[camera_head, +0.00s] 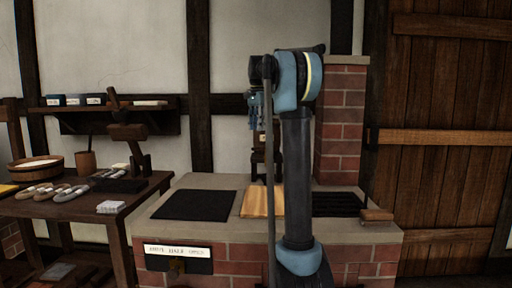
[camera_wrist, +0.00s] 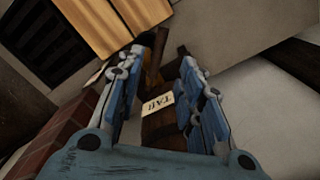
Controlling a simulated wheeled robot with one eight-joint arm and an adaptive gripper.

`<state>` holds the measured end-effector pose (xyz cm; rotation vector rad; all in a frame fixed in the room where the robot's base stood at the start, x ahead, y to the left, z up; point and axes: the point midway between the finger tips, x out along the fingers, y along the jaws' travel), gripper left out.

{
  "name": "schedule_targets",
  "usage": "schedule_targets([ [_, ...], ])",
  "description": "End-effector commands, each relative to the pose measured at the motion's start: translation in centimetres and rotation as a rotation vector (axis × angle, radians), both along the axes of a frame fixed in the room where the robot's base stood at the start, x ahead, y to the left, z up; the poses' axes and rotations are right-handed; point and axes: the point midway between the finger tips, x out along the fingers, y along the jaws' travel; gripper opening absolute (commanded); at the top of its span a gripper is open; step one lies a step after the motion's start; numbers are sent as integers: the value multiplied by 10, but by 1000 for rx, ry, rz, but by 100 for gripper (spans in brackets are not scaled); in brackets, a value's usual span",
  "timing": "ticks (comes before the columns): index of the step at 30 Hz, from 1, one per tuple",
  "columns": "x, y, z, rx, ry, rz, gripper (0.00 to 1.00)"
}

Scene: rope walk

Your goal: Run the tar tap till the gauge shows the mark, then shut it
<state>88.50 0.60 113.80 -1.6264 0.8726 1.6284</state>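A dark brown tar cask (camera_wrist: 160,128) with a pale label (camera_wrist: 158,104) reading TAR shows between my fingers in the wrist view. My gripper (camera_wrist: 166,62) is open, with its two fingers apart on either side of the label. Narrow brown wooden parts (camera_wrist: 154,56) show near the fingertips; I cannot tell if one is the tap.
The brick bench (camera_head: 225,229) carries a black panel (camera_head: 195,205), a pale wooden board (camera_head: 257,203) and a dark grate (camera_head: 338,204). A brick pillar (camera_head: 341,130) rises at its right rear. A side table (camera_head: 75,208) with rope coils and a tub stands left.

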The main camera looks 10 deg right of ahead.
Motion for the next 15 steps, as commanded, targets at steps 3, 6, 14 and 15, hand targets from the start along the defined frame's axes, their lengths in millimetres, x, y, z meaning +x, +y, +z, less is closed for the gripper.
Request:
schedule_targets([
  [3, 0, 0, -20, 0, 0, 0, 34],
  [6, -1, 0, -37, 0, 0, 0, 34],
  [14, 0, 0, -75, 0, 0, 0, 34],
  [15, 0, 0, -80, 0, 0, 0, 34],
])
